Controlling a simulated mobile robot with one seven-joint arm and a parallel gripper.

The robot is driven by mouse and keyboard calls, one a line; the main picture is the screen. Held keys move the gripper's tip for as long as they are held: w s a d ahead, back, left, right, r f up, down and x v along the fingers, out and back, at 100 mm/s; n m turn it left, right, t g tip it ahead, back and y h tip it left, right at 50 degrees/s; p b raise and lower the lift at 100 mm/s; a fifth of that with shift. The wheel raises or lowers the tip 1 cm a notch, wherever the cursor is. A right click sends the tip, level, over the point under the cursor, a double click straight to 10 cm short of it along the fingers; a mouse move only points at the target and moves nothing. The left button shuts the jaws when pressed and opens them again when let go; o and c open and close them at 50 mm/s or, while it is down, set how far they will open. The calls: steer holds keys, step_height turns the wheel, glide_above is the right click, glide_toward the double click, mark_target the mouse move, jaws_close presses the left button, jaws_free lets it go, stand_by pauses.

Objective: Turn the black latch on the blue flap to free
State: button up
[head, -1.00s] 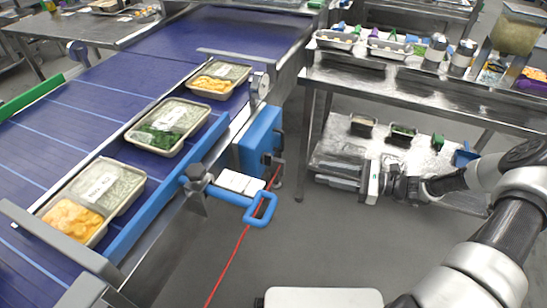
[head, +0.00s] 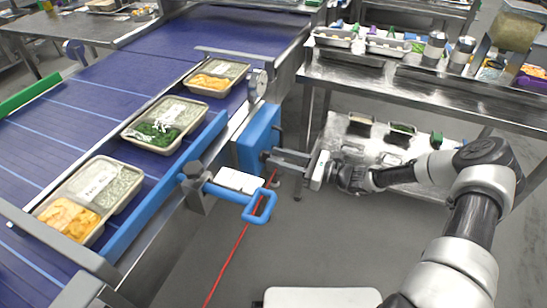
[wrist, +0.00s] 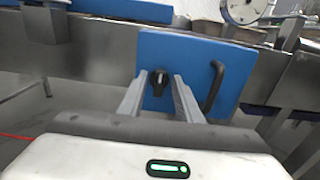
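The blue flap (head: 256,138) hangs on the side of the conveyor, and it fills the middle of the wrist view (wrist: 186,72). The black latch (wrist: 159,80) is a small knob on the flap's face, standing roughly upright in the wrist view. A black handle (wrist: 213,86) is on the flap to the right of it. My gripper (head: 268,158) reaches left to the flap in the head view. In the wrist view my gripper (wrist: 156,82) is open, with one finger on each side of the latch. I cannot tell whether the fingers touch it.
A blue loop handle (head: 262,207) with a white label sticks out from the conveyor below my gripper. A red cord (head: 240,240) hangs to the floor. Food trays (head: 166,124) sit on the belt. A steel table (head: 420,95) stands behind on the right.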

steer(key=shift+x, duration=1)
jaws_close()
